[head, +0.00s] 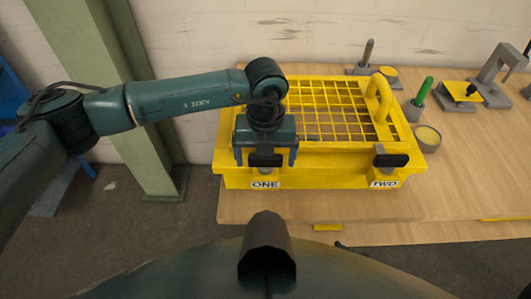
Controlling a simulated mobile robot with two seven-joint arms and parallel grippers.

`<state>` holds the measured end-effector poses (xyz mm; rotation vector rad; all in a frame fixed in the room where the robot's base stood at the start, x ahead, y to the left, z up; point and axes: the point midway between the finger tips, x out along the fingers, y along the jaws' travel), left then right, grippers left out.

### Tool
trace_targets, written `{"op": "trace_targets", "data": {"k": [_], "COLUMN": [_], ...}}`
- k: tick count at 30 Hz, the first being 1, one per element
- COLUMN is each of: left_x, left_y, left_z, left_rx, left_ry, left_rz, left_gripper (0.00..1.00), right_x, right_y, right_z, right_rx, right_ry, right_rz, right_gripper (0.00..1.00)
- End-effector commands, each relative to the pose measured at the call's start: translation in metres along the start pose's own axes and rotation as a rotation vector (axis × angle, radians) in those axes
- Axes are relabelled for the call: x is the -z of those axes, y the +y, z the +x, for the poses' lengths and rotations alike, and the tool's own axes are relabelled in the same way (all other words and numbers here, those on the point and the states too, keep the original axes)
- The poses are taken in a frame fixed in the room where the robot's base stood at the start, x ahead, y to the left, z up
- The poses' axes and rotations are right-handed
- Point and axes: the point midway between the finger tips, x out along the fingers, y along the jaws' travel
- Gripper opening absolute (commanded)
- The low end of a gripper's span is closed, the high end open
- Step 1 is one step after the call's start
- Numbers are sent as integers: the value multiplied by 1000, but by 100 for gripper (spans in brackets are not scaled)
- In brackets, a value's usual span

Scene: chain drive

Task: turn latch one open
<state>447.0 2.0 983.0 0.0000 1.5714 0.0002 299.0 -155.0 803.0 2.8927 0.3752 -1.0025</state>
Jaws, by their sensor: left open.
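A yellow guard box with a grid lid (335,108) stands on the wooden table. Latch one (265,160) is a dark bar above the label ONE on the box's front left. Latch two (391,160) is a similar dark bar, lying level above the label TWO on the front right. My left gripper (265,159) is open and points down, with one finger on each side of latch one. I cannot tell whether the fingers touch the latch. My right gripper is not in view.
A yellow handle (379,97) rises from the lid's right side. The table front (400,232) is clear.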

Motion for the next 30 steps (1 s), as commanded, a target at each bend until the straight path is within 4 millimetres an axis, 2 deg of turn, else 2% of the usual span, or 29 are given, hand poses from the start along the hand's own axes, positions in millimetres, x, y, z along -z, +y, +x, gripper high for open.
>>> {"op": "trace_targets", "data": {"k": [3, 19, 30], "left_x": [0, 0, 0], "left_y": [0, 0, 0], "left_z": [0, 0, 3], "left_rx": [0, 0, -1], "left_ry": [0, 0, -2], "left_rz": [0, 0, 68], "left_gripper": [89, 46, 46], "right_x": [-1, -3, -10], "right_y": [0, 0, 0], "right_z": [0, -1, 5], "right_rx": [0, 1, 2], "right_ry": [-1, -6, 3], "right_rz": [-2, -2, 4], "right_gripper": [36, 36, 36]}}
